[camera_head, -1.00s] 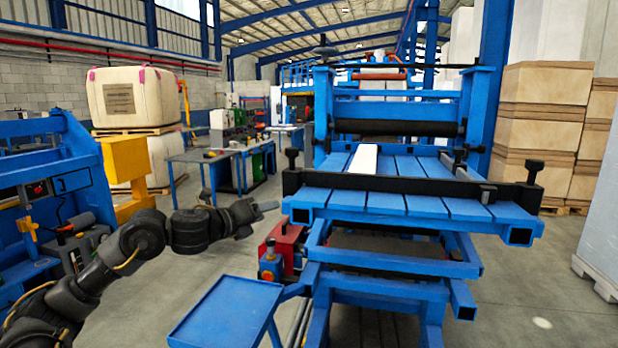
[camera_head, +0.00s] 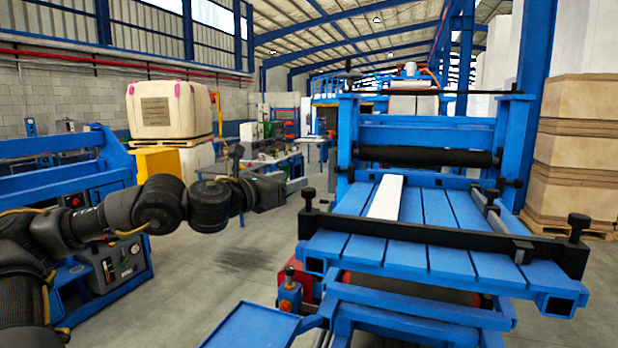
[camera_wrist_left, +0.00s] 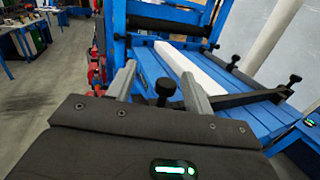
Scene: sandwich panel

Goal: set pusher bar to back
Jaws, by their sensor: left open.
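The pusher bar (camera_head: 440,236) is a long black bar lying across the near end of the blue slatted table (camera_head: 432,268). It has an upright black knob at its left end (camera_head: 308,197) and another at its right end (camera_head: 578,226). My left gripper (camera_head: 298,185) is open and empty, just left of the left knob in the head view. In the left wrist view the fingers (camera_wrist_left: 158,84) point toward the table, and the left knob (camera_wrist_left: 165,88) shows between them, farther off. My right gripper is not in view.
A white strip (camera_head: 386,198) lies on the slats behind the bar, with a black roller (camera_head: 426,157) farther back. A dark side rail (camera_head: 490,210) runs along the table's right. A small blue tray (camera_head: 250,328) is low at the front. Open floor lies left of the table.

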